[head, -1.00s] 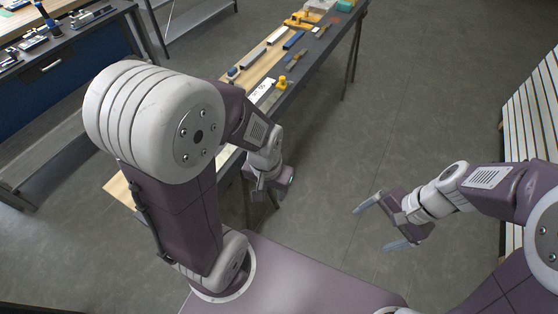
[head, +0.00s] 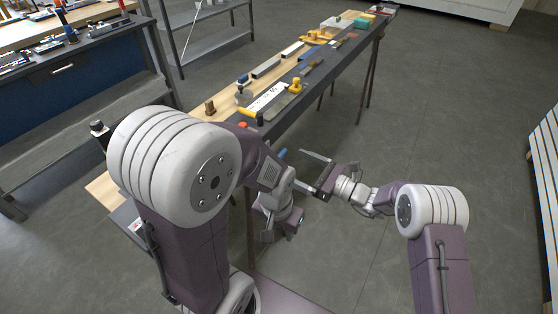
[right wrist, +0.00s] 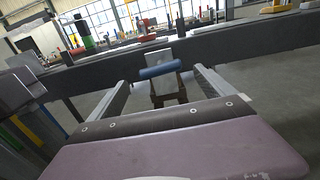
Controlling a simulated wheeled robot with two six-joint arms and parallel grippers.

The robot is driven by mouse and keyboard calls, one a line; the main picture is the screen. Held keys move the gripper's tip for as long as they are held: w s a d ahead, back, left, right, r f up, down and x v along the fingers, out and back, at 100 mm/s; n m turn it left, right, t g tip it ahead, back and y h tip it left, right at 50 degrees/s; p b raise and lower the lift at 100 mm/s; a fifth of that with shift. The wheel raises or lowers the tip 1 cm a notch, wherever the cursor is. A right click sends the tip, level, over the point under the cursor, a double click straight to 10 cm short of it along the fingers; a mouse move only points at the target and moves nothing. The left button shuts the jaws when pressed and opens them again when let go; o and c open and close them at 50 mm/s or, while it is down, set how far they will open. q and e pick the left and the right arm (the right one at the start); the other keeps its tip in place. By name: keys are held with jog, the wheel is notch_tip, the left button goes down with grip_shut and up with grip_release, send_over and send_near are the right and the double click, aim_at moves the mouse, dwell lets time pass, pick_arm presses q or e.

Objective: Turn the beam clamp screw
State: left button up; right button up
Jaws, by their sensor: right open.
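A blue bar-shaped handle (right wrist: 160,70), probably of the clamp screw, shows in the right wrist view in front of a pale upright piece (right wrist: 158,56) at the bench edge. A brown part (right wrist: 168,92) hangs below it. In the head view a small blue piece (head: 282,154) beside the bench edge seems to be the same handle. My right gripper (head: 304,172) is open and empty, its fingers pointing towards the handle. In the wrist view the handle appears between and beyond the fingertips. My left gripper (head: 280,222) hangs low beside the bench; its jaws are unclear.
The long bench (head: 345,52) carries tools and blocks, among them a yellow-topped item (head: 296,86) and a white labelled strip (head: 265,98). A blue-fronted workbench (head: 75,98) stands at left, a grey shelf (head: 205,18) behind. The floor (head: 450,120) at right is clear.

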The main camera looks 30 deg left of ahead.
jog(key=a, duration=0.6)
jog(key=shift+w+a, duration=0.25)
jog(key=shift+a, duration=0.1)
jog(key=shift+c, duration=0.2)
